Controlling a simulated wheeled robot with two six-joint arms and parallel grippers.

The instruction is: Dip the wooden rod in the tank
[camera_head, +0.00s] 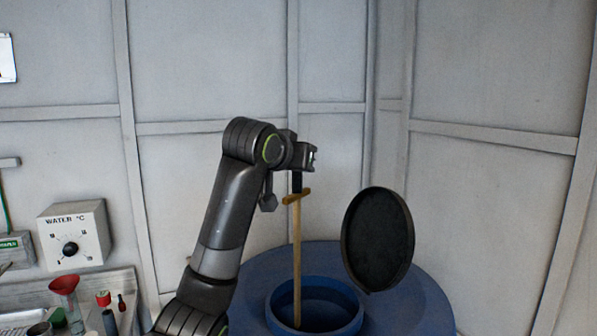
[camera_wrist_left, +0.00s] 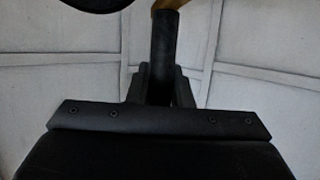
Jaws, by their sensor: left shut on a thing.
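The wooden rod (camera_head: 297,255) hangs upright with a short crosspiece at its top, and its lower end is inside the round opening of the blue tank (camera_head: 420,300). My left gripper (camera_head: 297,183) is above the tank, shut on the dark upper end of the rod. In the left wrist view the dark grip (camera_wrist_left: 164,50) sits between the fingers, with a bit of wood behind it. The tank's dark round lid (camera_head: 378,240) stands open at the right of the opening. The liquid level is hard to see. My right gripper is not in view.
A bench at the lower left holds a red funnel (camera_head: 65,284), a small red item (camera_head: 103,298) and bottles. A water temperature dial box (camera_head: 75,236) is above it. Panelled walls stand behind the tank.

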